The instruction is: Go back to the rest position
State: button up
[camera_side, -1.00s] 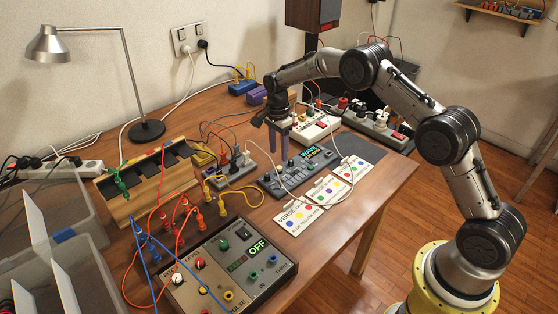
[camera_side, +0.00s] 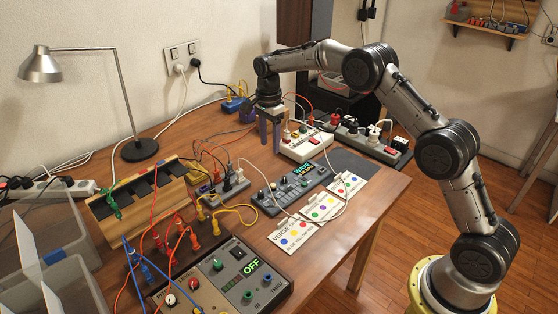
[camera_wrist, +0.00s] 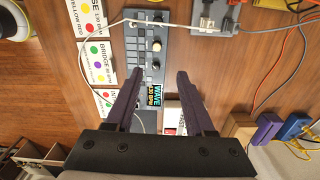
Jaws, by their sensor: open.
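My gripper (camera_side: 270,136) hangs with its fingers pointing down above the back part of the wooden table, left of a white box with a red switch (camera_side: 306,144). In the wrist view my gripper (camera_wrist: 160,75) shows two dark purple fingers spread apart, with nothing between them. A grey synth module with a lit screen (camera_side: 292,187) lies below and in front of it; it also shows beneath the fingers in the wrist view (camera_wrist: 145,48).
Several cards (camera_side: 295,233) lie along the table's right side. A power strip (camera_side: 372,142) is behind them. A patch module reading OFF (camera_side: 232,262), loose cables, a wooden rack (camera_side: 130,208) and a lamp (camera_side: 139,149) occupy the left. Blue and purple plugs (camera_wrist: 268,130) are near the gripper.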

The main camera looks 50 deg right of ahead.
jog(key=s+a+r+t, duration=0.1)
jog(key=s+r, duration=0.2)
jog(key=r, duration=0.6)
jog(key=s+a+r+t, duration=0.1)
jog(key=s+r+t, duration=0.15)
jog(key=r, duration=0.55)
jog(key=s+a+r+n+t, duration=0.1)
jog(key=s+r+n, duration=0.1)
jog(key=s+r, duration=0.35)
jog(key=s+a+r+n, duration=0.1)
jog(key=s+r+n, duration=0.15)
jog(key=s, duration=0.55)
jog(key=s+a+f+n+t, duration=0.15)
jog(key=s+n, duration=0.45)
jog(key=s, duration=0.8)
jog(key=s+f+n, duration=0.7)
jog(key=f+n, duration=0.1)
jog(key=shift+s+f, duration=0.3)
jog(key=shift+f, duration=0.1)
